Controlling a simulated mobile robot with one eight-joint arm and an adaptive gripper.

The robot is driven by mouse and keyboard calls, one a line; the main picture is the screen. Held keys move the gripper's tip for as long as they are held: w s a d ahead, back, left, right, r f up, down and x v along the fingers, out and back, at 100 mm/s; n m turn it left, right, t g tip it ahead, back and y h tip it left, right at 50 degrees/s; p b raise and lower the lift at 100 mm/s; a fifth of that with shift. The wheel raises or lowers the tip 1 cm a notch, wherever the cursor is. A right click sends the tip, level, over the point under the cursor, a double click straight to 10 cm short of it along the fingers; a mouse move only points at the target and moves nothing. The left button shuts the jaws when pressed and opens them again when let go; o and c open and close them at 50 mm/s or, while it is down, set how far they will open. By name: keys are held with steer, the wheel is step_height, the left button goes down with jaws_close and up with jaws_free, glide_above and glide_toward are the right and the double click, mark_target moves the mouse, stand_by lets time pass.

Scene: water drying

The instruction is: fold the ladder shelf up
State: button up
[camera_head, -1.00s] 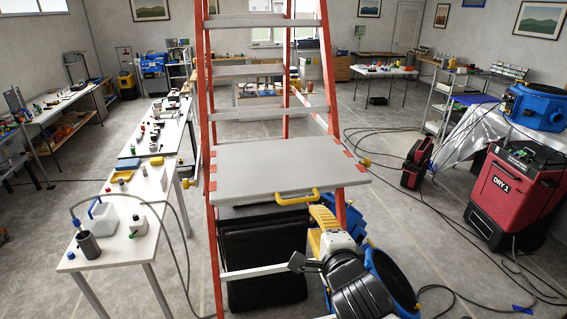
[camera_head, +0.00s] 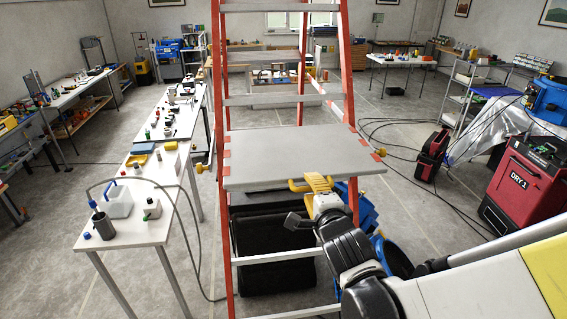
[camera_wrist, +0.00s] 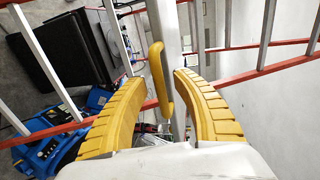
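The ladder shelf (camera_head: 285,155) is a flat grey panel lying about level between the orange-red rails of the stepladder (camera_head: 220,100). A yellow handle (camera_wrist: 158,75) sits at its front edge; in the head view only its left end (camera_head: 297,186) shows beside my gripper. My gripper (camera_head: 318,182) has yellow ribbed fingers and is at the shelf's front edge. In the wrist view my gripper (camera_wrist: 158,88) is open, with one finger on each side of the handle. Gaps show between the fingers and the handle. The right end of the handle is hidden in the head view.
A black case (camera_head: 272,238) stands beneath the shelf, with blue equipment (camera_head: 392,258) right of it. A white table (camera_head: 140,215) with small containers is at the left. A red dryer (camera_head: 525,185) and cables lie right, with open floor between.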

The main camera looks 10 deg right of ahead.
steer(key=shift+w, duration=0.1)
jaws_close()
steer(key=shift+r, duration=0.1)
